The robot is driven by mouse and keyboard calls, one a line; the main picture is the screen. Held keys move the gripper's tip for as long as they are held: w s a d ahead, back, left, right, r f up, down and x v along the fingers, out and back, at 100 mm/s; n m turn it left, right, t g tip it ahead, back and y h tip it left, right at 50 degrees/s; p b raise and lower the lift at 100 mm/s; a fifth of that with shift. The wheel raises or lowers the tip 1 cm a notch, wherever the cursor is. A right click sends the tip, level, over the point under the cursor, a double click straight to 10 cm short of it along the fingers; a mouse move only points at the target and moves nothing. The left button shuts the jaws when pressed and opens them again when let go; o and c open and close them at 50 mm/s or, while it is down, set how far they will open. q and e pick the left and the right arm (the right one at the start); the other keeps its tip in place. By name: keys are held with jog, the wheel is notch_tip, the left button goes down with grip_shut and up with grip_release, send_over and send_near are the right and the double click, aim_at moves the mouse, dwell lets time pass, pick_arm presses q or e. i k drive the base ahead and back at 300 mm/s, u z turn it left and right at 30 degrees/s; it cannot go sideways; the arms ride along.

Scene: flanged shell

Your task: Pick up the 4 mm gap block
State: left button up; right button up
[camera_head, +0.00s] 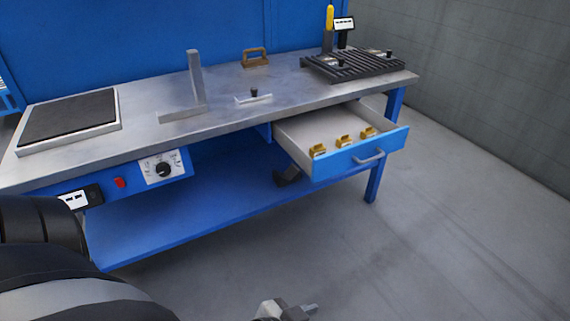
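Three small brass-coloured blocks sit in a row in the open drawer (391,141) at the right end of the workbench: a left block (318,151), a middle block (344,142) and a right block (367,132). They are the likely gap blocks. Any size marks are too small to read, so I cannot tell which is the 4 mm one. A dark and grey arm, mine, fills the lower left corner.
The workbench top (215,104) holds a dark plate (68,117), an upright metal square (196,82), a small fixture (254,97), a brown handled piece (255,58) and a black slatted rack (352,66). A dark object (288,176) is under the drawer. The floor in front is clear.

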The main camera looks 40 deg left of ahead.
aim_at(318, 150)
jog(key=k, duration=0.15)
jog(key=u, duration=1.4)
